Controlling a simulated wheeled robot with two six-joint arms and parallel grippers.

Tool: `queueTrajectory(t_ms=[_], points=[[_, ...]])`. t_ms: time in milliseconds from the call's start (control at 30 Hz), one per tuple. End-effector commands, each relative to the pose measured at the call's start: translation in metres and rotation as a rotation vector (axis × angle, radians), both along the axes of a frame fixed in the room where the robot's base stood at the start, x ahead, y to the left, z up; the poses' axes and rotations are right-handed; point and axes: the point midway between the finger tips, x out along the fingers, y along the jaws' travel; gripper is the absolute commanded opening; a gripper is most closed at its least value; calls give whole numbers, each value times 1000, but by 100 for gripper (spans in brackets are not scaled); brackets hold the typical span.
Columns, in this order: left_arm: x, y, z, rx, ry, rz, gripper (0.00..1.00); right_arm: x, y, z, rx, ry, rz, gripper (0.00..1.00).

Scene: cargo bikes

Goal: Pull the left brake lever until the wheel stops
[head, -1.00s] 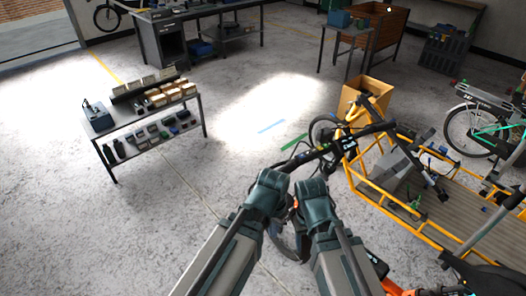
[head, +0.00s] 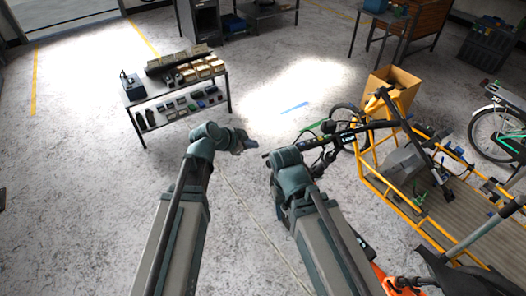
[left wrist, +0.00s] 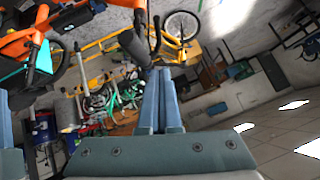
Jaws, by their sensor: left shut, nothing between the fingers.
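The black handlebar (head: 378,126) of a yellow cargo bike (head: 372,176) crosses the head view right of centre, with a small lit display on it. The left brake lever cannot be made out clearly. A spoked wheel (head: 346,116) stands behind the bar, and a wheel also shows in the left wrist view (left wrist: 181,25). My left gripper (head: 243,143) is shut and empty over open floor, left of the bar and apart from it. Its closed fingers show in the left wrist view (left wrist: 159,78). My right gripper (head: 283,160) is at the bar's left end; its fingers are hidden.
A low shelf table (head: 180,95) with boxes and small parts stands at the left. A cardboard box (head: 393,88) is behind the bike. An orange bike part (head: 385,280) and a black saddle lie close at the lower right. The floor at left is clear.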

Motion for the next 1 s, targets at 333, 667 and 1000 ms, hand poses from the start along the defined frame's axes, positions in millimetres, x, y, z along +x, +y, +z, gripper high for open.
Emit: queueTrajectory(t_ms=[333, 667, 1000], points=[[2, -2, -4, 1, 3, 0, 0, 0, 0, -4, 0, 0, 0, 62], [24, -20, -34, 1, 2, -1, 0, 0, 0, -34, 0, -1, -1, 62], [59, -50, -81, 1, 3, 0, 0, 0, 0, -81, -1, -1, 9, 62]])
